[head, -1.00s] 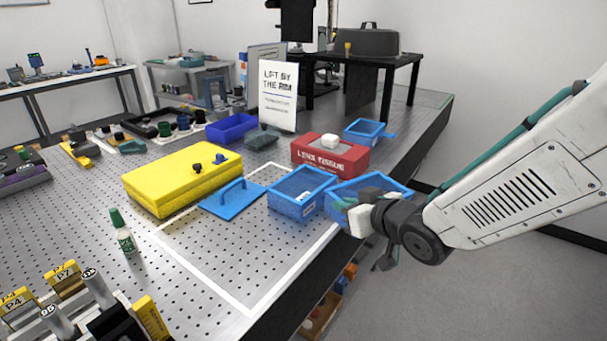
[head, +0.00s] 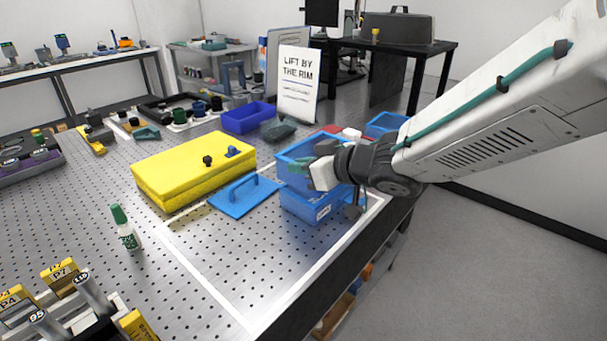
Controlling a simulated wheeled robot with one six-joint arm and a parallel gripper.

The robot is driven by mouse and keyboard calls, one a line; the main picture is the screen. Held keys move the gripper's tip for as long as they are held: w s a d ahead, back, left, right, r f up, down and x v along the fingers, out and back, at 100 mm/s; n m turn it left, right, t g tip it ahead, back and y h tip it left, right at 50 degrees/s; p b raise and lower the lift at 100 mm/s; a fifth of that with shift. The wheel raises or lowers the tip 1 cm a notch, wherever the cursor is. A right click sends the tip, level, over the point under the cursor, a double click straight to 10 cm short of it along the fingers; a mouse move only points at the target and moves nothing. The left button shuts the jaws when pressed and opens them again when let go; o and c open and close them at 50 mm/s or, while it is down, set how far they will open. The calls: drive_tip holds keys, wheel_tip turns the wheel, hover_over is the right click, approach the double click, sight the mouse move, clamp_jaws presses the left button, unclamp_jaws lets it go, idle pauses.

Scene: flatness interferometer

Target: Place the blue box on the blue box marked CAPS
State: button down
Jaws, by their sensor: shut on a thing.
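My gripper (head: 318,172) is shut on a blue open-topped box (head: 292,162), holding it at its right side. The held box is directly above a second blue box (head: 300,206), which has a small white label on its front; the label is too small to read. The held box covers the lower box's top, and I cannot tell whether the two touch. The lower box stands on the perforated metal table near its right edge. My gripper and wrist hide part of both boxes on the right.
Behind are a sign reading LIFT BY THE RIM (head: 297,85), a mostly hidden red box (head: 330,130) and another blue box (head: 385,124). The white-outlined area in front is clear.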

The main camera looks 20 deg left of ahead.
drive_tip(key=shift+w+a+f, duration=0.1)
drive_tip(key=shift+w+a, duration=0.1)
drive_tip(key=shift+w, duration=0.3)
drive_tip(key=shift+w+a, duration=0.2)
drive_tip(key=shift+w, duration=0.25)
drive_tip(key=shift+w+f, duration=0.1)
drive_tip(key=shift+f, duration=1.65)
drive_tip(key=shift+f, duration=0.1)
drive_tip(key=c, duration=1.5)
unclamp_jaws()
drive_tip(key=shift+d+r, duration=0.2)
drive_tip(key=v, duration=1.1)
drive_tip(key=shift+s+d, duration=0.25)
